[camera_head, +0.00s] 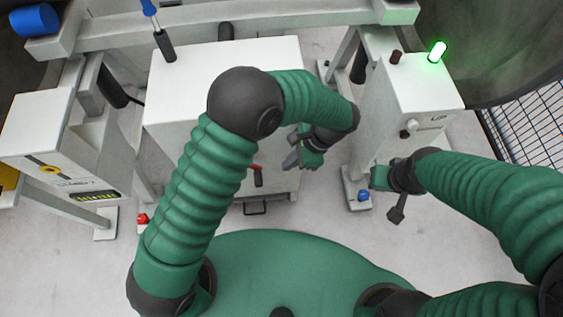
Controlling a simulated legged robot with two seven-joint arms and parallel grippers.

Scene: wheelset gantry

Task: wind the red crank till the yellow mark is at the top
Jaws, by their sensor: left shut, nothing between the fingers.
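The red crank (254,168) shows as a small red arm with a dark grip (259,179) on the front of the white cabinet. My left gripper (291,161) is just right of it, apart from it in the picture, shut and empty. My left arm arches over the cabinet and hides part of its front. I cannot make out a yellow mark by the crank. My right gripper (380,178) is at the foot of the right-hand cabinet; its fingers are too unclear to judge.
The white cabinet (185,85) stands in the middle, with a blue-handled tool (157,30) on its top. The right-hand cabinet (415,85) carries a lit green lamp (437,52) and a dark knob. A left unit (55,140) has a yellow ring. Pale floor lies in front.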

